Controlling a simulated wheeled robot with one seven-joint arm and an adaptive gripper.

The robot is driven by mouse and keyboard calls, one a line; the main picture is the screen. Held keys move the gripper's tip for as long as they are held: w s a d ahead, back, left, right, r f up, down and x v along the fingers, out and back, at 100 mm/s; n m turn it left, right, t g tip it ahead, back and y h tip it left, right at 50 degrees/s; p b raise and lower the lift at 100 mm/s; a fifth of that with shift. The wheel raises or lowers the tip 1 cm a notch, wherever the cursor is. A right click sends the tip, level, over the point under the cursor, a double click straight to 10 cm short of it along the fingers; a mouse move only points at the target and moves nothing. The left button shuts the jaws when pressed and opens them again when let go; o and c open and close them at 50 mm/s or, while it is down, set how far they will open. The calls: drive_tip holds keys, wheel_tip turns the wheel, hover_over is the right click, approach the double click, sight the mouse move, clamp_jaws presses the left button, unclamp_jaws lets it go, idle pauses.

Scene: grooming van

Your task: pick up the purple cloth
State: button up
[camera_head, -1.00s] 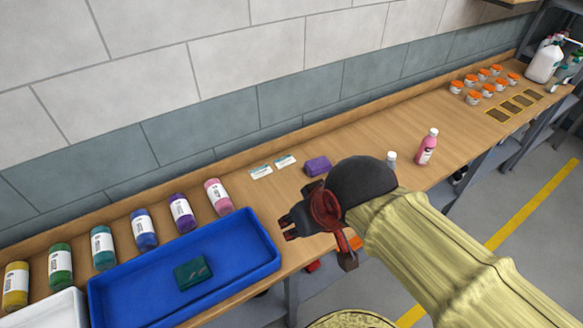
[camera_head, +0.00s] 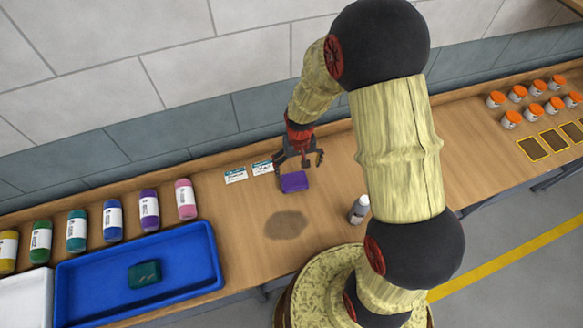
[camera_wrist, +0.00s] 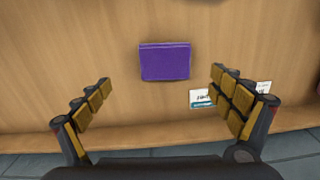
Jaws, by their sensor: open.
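The purple cloth (camera_head: 294,182) is a small folded block lying flat on the wooden bench, right of the blue tray. In the wrist view the purple cloth (camera_wrist: 165,61) lies beyond and between my spread fingers, apart from them. My gripper (camera_head: 299,162) points down, above and slightly behind the cloth in the head view. In the wrist view my gripper (camera_wrist: 161,92) is open and empty, its fingers wide on either side.
A blue tray (camera_head: 210,255) holding a green cloth (camera_head: 145,274) stands left, with coloured bottles behind it. Two small cards (camera_head: 236,175) lie left of the purple cloth. A grey bottle (camera_head: 359,209) stands right. Orange-lidded jars (camera_head: 517,93) stand far right. The wall runs close behind.

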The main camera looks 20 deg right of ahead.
sight(294, 179)
drive_tip(key=shift+f, duration=0.6)
wheel_tip(294, 179, down, 3)
drive_tip(key=shift+w+f, duration=0.1)
drive_tip(key=shift+w, duration=0.05)
drive_tip(key=shift+w+a+f, duration=0.1)
drive_tip(key=shift+a+f, duration=0.05)
drive_tip(key=shift+f, duration=0.75)
drive_tip(key=shift+w+a+f, duration=0.1)
drive_tip(key=shift+a+f, duration=0.05)
drive_tip(key=shift+f, duration=0.75)
drive_tip(key=shift+w+a+f, duration=0.1)
drive_tip(key=shift+a+f, duration=0.05)
drive_tip(key=shift+f, duration=0.75)
drive_tip(key=shift+s, duration=0.1)
drive_tip(key=c, duration=0.3)
drive_tip(key=c, duration=0.8)
drive_tip(key=shift+c, duration=0.4)
drive_tip(key=shift+r, duration=0.2)
